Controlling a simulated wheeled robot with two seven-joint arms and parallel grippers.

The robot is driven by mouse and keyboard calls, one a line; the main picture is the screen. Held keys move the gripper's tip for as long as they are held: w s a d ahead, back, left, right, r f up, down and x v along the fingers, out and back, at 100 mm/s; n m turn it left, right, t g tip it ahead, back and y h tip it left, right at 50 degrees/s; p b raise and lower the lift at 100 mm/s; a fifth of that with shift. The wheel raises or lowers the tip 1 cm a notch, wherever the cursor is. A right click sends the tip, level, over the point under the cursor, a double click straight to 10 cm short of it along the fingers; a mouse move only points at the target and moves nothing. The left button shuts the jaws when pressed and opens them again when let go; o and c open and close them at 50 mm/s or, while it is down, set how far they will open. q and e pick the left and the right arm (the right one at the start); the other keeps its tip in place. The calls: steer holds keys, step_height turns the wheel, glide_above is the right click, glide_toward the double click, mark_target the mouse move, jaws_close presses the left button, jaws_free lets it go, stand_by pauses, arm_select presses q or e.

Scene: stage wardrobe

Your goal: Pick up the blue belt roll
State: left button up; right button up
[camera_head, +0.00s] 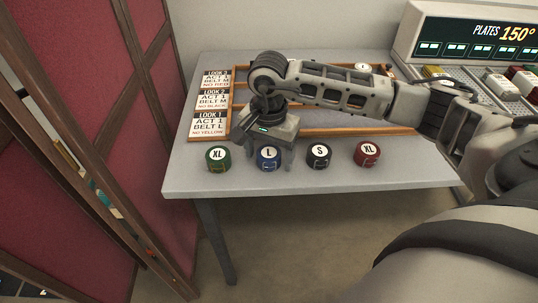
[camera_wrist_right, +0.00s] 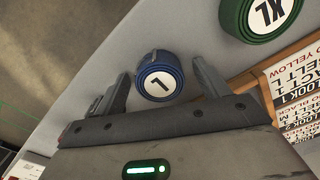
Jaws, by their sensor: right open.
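The blue belt roll (camera_head: 267,158), with a white top marked L, stands on the grey table near its front edge. It is between the green roll and the black roll. My right gripper (camera_head: 266,146) is above it and open, pointing down. In the right wrist view the blue belt roll (camera_wrist_right: 158,82) lies between the tips of the two fingers of my right gripper (camera_wrist_right: 158,88). My left gripper is not in view.
A green XL roll (camera_head: 218,159) stands to the left, a black S roll (camera_head: 318,155) and a red XL roll (camera_head: 367,153) to the right. Look cards (camera_head: 209,124) and a wooden-framed tray (camera_head: 232,98) lie behind. A red folding screen (camera_head: 75,130) borders the left side.

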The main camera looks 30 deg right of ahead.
steer(key=c, duration=1.1)
steer(key=shift+r, duration=0.1)
